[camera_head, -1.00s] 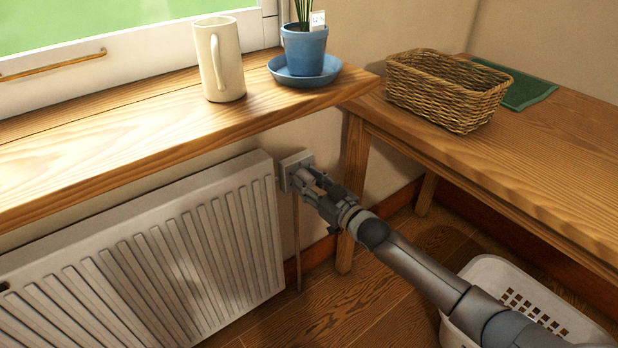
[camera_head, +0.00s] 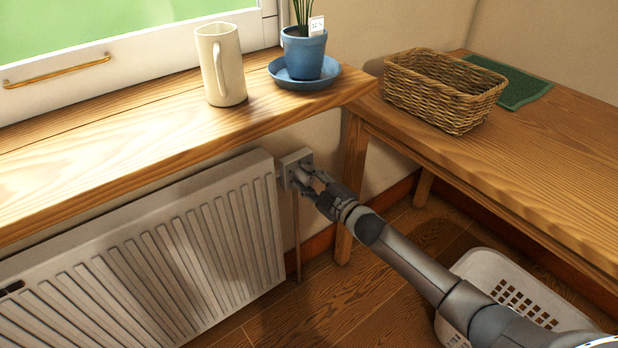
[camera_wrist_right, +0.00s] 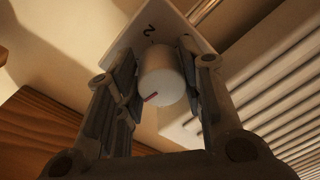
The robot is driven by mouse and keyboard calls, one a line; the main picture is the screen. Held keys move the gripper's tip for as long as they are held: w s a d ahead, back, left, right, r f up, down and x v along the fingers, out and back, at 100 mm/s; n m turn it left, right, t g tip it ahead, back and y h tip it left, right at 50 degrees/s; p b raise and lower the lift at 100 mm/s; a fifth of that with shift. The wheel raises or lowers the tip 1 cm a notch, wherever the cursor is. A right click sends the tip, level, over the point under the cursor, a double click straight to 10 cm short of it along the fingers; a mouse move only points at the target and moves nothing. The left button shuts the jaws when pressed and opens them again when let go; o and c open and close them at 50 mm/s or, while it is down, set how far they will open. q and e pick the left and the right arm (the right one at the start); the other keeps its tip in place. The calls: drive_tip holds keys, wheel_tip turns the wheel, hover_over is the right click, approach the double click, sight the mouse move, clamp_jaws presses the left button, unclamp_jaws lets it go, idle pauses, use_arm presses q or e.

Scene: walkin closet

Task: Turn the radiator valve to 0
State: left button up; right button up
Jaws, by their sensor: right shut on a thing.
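The radiator valve is at the right end of the white radiator (camera_head: 180,245), under the sill. In the right wrist view its knob (camera_wrist_right: 162,77) is a pale cylinder with a small red mark near its lower edge. Behind the knob is a square pale plate (camera_wrist_right: 146,40) with the digit 2 showing; other digits are hidden or out of view. The plate also shows in the head view (camera_head: 292,162). My right gripper (camera_head: 310,184) is shut on the knob, one finger on each side, as the right wrist view shows (camera_wrist_right: 163,85). My left gripper is out of view.
A cream mug (camera_head: 220,65) and a blue plant pot (camera_head: 303,52) on a saucer stand on the sill (camera_head: 130,130) above. A wooden table (camera_head: 560,150) with a wicker basket (camera_head: 440,95) and green cloth (camera_head: 520,85) is at right. A white laundry basket (camera_head: 480,275) is below my arm.

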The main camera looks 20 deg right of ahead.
drive_tip(key=shift+f+n, duration=0.1)
drive_tip(key=shift+n, duration=0.7)
drive_tip(key=o, duration=1)
drive_tip(key=shift+o, duration=0.2)
drive_tip(key=shift+s, duration=0.1)
drive_tip(key=v, duration=1.2)
